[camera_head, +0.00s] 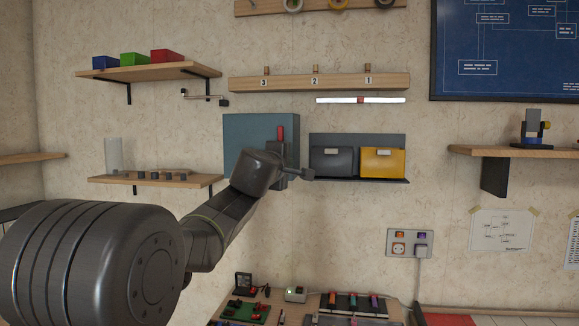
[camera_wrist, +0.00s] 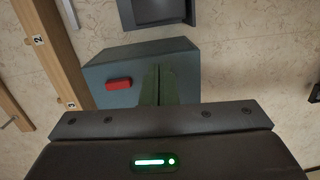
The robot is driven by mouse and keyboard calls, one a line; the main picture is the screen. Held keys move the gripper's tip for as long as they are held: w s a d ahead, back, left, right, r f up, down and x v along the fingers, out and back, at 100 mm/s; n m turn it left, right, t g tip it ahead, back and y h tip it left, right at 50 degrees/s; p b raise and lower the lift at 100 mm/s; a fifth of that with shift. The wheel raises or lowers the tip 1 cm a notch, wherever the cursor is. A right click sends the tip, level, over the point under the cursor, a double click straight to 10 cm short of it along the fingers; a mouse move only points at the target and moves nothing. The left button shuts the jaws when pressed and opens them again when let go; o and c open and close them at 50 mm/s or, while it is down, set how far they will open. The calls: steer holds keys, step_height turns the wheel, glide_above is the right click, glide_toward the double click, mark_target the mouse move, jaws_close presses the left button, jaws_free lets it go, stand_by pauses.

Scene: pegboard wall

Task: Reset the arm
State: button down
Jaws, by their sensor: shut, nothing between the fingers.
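My gripper (camera_wrist: 159,72) is shut and empty. In the wrist view its two fingers lie together in front of a blue-grey box (camera_wrist: 190,58) with a red handle (camera_wrist: 119,84). In the head view my arm reaches up from the lower left, and its end is in front of the wall-mounted blue-grey box (camera_head: 240,135), covering its lower right part. The red handle (camera_head: 281,133) shows just above my wrist. My fingertips are hard to make out there, and I cannot tell whether they touch the box.
To the right are a grey bin (camera_head: 333,162) and a yellow bin (camera_head: 383,163) on a dark rack. A numbered wooden rail (camera_head: 330,83) and a white light bar (camera_head: 385,100) are above. A shelf (camera_head: 150,181) is left of my wrist. Below is a cluttered bench (camera_head: 325,318).

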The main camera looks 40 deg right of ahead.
steer(key=s+p, duration=0.1)
steer(key=s, duration=0.7)
steer(key=shift+s+a+r+p, duration=0.25)
steer(key=shift+p, duration=0.1)
steer(key=shift+w, duration=0.1)
